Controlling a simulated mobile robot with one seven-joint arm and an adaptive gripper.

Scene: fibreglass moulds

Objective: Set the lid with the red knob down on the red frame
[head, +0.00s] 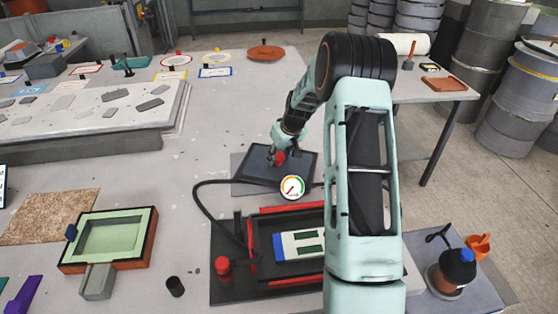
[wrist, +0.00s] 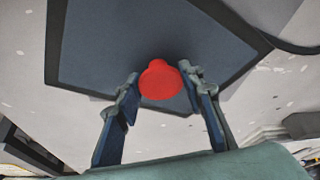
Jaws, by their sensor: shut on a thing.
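The lid (head: 255,170) is a dark blue-grey rectangular panel with a black rim. Its red knob (head: 279,157) stands near its middle. My gripper (head: 280,150) is above the lid and shut on the knob. In the wrist view the knob (wrist: 160,80) sits between the two fingertips, with the lid (wrist: 120,45) beyond it. I cannot tell whether the lid touches the surface below. The red frame (head: 290,210) is a dark rectangular box with red edges, nearer than the lid. My arm hides its right side.
A dial gauge (head: 292,187) with a black hose is between lid and frame. A blue-and-white panel (head: 298,247) lies inside the frame. A green tray (head: 85,225) is further left. The bench between has free room.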

